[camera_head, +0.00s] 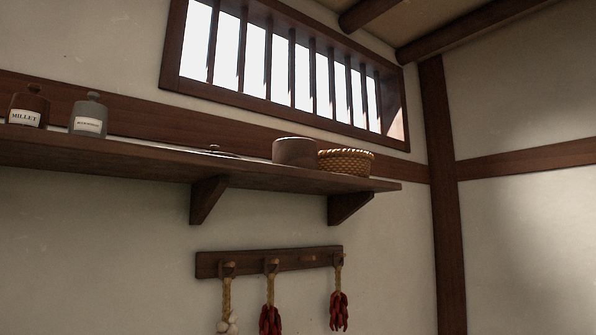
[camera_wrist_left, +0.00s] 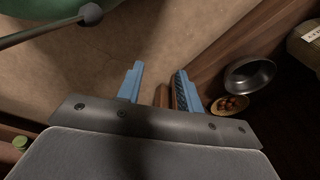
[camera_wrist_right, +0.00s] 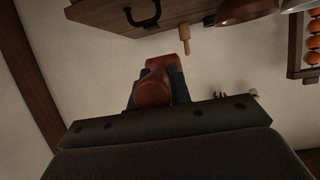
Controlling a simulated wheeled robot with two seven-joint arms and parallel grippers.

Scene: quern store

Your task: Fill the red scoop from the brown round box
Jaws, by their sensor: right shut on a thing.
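In the right wrist view a smooth red-brown piece, seemingly the red scoop (camera_wrist_right: 153,88), sits between the dark fingers of my right gripper (camera_wrist_right: 158,82). The gripper is shut on it. The scoop's full shape and whether its bowl holds anything cannot be made out. My left gripper (camera_wrist_left: 157,84), with blue fingers, is open; a brown wooden piece shows in its gap, apparently behind it. In the head view a plain brownish round container, perhaps the brown round box (camera_head: 295,152), stands on the wall shelf, left of a basket. Its inside is hidden. Neither gripper shows in the head view.
The shelf (camera_head: 150,163) also bears a woven basket (camera_head: 345,162), a millet jar (camera_head: 28,106) and a grey jar (camera_head: 89,116). Chillies (camera_head: 270,319) hang below. A metal bowl (camera_wrist_left: 250,76) and a yellow dish (camera_wrist_left: 218,104) lie right of my left gripper.

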